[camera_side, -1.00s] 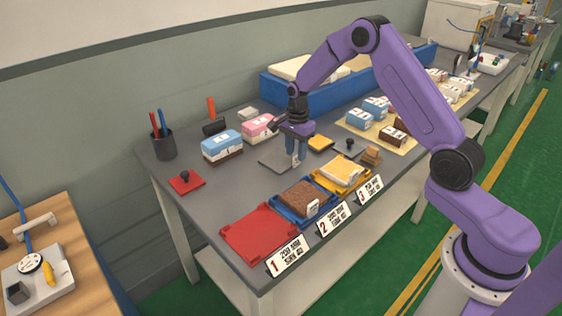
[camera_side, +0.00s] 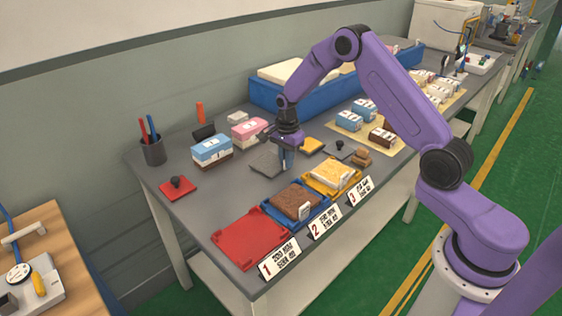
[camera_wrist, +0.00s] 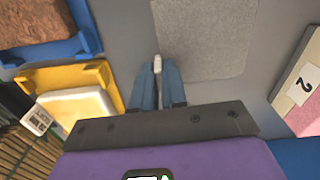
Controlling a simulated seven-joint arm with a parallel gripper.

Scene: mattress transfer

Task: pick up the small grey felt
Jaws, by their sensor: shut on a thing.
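The small grey felt (camera_side: 267,162) is a flat grey square on the table, behind the blue and yellow trays. In the wrist view the felt (camera_wrist: 205,38) fills the top middle, its near edge beside my fingertips. My gripper (camera_side: 286,166) points down at the felt's right edge. In the wrist view my gripper (camera_wrist: 158,66) has its blue fingers together on a small pale piece at the felt's edge. Whether this piece is part of the felt is hard to tell. The felt looks flat, with no clear gap beneath it.
A red tray (camera_side: 249,238) is empty. A blue tray (camera_side: 322,208) holds a brown block, and a yellow tray (camera_side: 357,180) holds a cream block. Blue and pink blocks (camera_side: 248,131) stand behind. A red stamp pad (camera_side: 178,189) lies left, with bare table around it.

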